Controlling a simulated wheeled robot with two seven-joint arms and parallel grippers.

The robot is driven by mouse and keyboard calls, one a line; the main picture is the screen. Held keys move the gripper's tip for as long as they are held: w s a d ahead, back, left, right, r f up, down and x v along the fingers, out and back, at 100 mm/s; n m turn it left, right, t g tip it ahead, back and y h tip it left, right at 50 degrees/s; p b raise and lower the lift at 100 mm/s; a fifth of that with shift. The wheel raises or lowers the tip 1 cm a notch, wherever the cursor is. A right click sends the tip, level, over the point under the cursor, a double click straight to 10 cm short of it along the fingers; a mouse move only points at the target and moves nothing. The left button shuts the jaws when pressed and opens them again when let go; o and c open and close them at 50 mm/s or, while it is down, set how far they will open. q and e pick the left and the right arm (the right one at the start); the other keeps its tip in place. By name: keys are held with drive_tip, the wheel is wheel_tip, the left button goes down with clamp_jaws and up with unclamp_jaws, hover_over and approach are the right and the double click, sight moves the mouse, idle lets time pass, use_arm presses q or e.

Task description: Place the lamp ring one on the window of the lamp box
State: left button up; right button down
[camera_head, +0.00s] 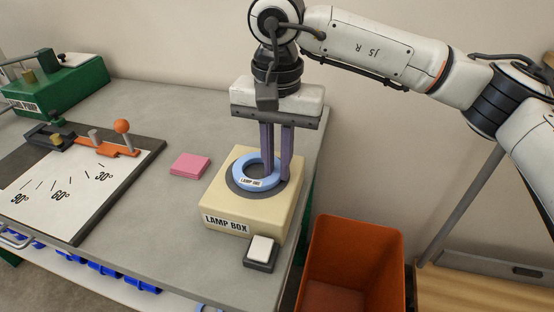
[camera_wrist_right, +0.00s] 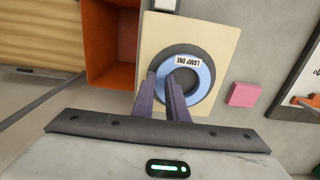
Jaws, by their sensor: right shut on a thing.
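The lamp ring one (camera_head: 239,176) is a light blue ring with a white label. It lies flat at the dark round window (camera_head: 231,186) on top of the cream lamp box (camera_head: 225,200). In the right wrist view the ring (camera_wrist_right: 207,76) sits roughly centred on the dark window (camera_wrist_right: 188,47), with a dark margin around it. My right gripper (camera_head: 275,176) points straight down and is shut on the ring's right-hand wall. Its fingers (camera_wrist_right: 162,76) hide part of the rim. Whether the ring's underside touches the window is hard to tell. My left gripper is not in view.
A black switch with a white button (camera_head: 261,250) stands at the box's front corner. A pink pad (camera_head: 190,166) lies left of the box. An angle board (camera_head: 75,185) and a green pump (camera_head: 60,88) are further left. An orange bin (camera_head: 350,262) stands beyond the table's right edge.

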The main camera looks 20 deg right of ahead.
sight(277, 172)
drive_tip(key=c, duration=2.2)
unclamp_jaws()
drive_tip(key=shift+f, duration=0.2)
drive_tip(key=o, duration=0.5)
drive_tip(key=shift+c, duration=0.2)
drive_tip(key=shift+r, duration=0.15)
wheel_tip(277, 172, up, 12)
drive_tip(key=shift+r, duration=0.1)
